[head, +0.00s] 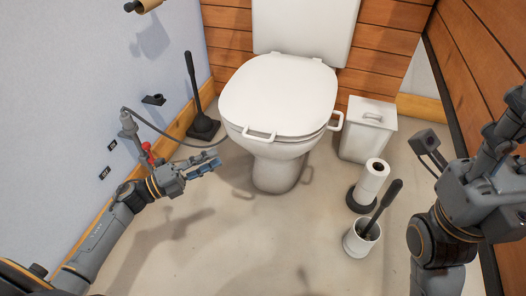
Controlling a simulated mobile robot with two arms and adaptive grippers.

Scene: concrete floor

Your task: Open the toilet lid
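The white toilet (278,160) stands in the middle of the head view, against the wood-panelled wall. Its lid (281,92) is down and covers the bowl. A white loop handle (259,136) sticks out at the lid's front edge, and another (336,121) at the right side. My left gripper (208,163) is to the left of the bowl and lower than the lid, apart from the toilet; its blue-tipped fingers look close together, but their gap is unclear. My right gripper (514,122) is at the right edge, partly cut off, far from the toilet.
A white lidded bin (367,130) is right of the toilet. A paper roll holder (372,180) and a toilet brush in a white pot (362,240) stand front right. The floor in front is clear.

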